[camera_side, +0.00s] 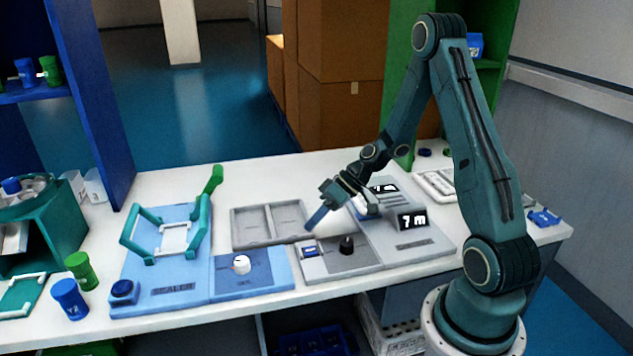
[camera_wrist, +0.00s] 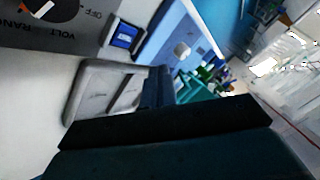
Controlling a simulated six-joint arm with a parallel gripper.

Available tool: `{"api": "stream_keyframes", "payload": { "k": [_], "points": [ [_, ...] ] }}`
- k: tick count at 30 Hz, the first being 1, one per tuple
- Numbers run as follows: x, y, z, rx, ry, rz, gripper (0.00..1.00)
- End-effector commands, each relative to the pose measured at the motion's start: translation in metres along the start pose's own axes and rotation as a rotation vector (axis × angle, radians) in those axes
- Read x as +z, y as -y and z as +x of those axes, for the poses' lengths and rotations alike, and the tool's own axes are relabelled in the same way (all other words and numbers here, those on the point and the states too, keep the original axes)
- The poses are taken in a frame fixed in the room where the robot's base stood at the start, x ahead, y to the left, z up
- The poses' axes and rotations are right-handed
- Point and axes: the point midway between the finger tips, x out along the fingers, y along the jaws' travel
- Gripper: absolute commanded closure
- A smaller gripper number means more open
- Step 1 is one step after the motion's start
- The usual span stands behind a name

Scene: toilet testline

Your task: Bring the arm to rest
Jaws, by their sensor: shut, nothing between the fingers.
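My gripper (camera_side: 317,217) is at the end of my teal arm, in the middle of the side view. Its fingers are shut and hold nothing. They point down and to the left, above the bench near the right end of a grey two-compartment tray (camera_side: 235,243) and a grey panel with a black knob (camera_side: 346,244). I cannot tell the exact gap to the surface. In the wrist view my gripper (camera_wrist: 160,82) shows as dark shapes at the bottom, with the grey tray (camera_wrist: 72,108) just beyond it.
A blue square button (camera_side: 310,251) sits on the grey panel, with a display unit (camera_side: 411,219) behind. A blue fixture with a teal frame (camera_side: 122,233) stands left, beside a blue panel with a white knob (camera_side: 241,265). Bare white bench (camera_side: 262,182) lies behind the tray.

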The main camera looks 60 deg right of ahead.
Motion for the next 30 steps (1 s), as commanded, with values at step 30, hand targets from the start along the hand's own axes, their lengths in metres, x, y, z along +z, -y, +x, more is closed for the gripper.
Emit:
{"api": "stream_keyframes", "payload": {
  "k": [30],
  "points": [
    [-0.015,0.117,-0.06,0.249,0.224,-0.136,1.0]
  ]
}}
